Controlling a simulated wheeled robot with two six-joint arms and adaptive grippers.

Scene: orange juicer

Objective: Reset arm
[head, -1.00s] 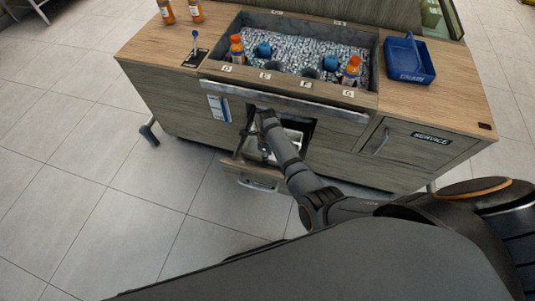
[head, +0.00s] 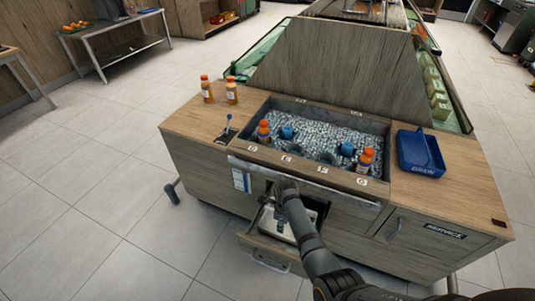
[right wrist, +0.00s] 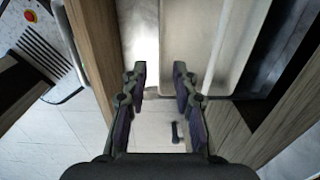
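My right arm reaches in from the lower right of the head view to the drawer (head: 264,256) pulled out at the front of the wooden counter. My right gripper (right wrist: 159,70) shows in the right wrist view with its two fingers apart and nothing between them. It is over the drawer area, beside a pale tray (right wrist: 199,45); whether it touches the tray cannot be told. In the head view the gripper is dark and partly hidden by my arm. My left arm and gripper are not in view.
The counter holds an ice bin (head: 315,140) with orange bottles and dark blue items. Two orange bottles (head: 207,90) stand at its left, and a blue tray (head: 420,153) sits on its right. Open tiled floor (head: 100,190) lies to the left. A side table (head: 115,40) stands farther back.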

